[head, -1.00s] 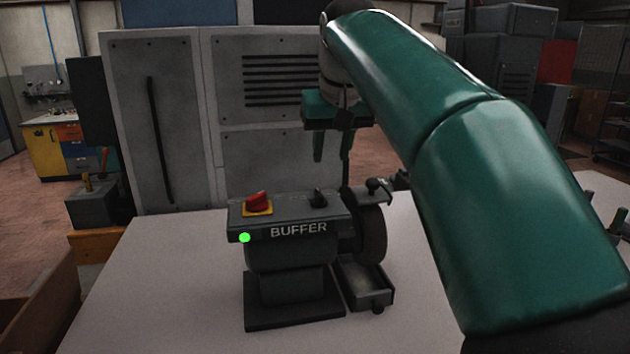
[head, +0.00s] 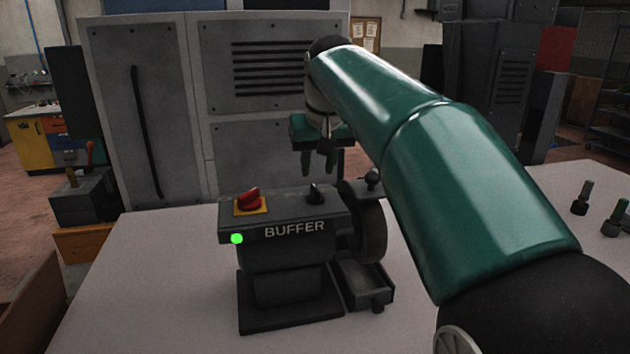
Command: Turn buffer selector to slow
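The buffer (head: 290,258) is a dark grey machine on the table, with "BUFFER" on its front and a lit green lamp (head: 237,239) at its front left corner. A small black selector knob (head: 315,194) stands on the right of its top panel. A red switch (head: 248,198) on a yellow plate sits at the left. My gripper (head: 322,166) points down just above and behind the black knob, apart from it as far as I can see. Its two green fingers are spread with a gap between them and hold nothing visible. The knob's setting marks are too small to read.
The buffing wheel (head: 368,230) and a small tray (head: 364,288) are on the buffer's right. A grey cabinet (head: 150,110) stands behind. Dark upright pieces (head: 581,198) stand at the table's right. The table (head: 150,285) is clear at the left.

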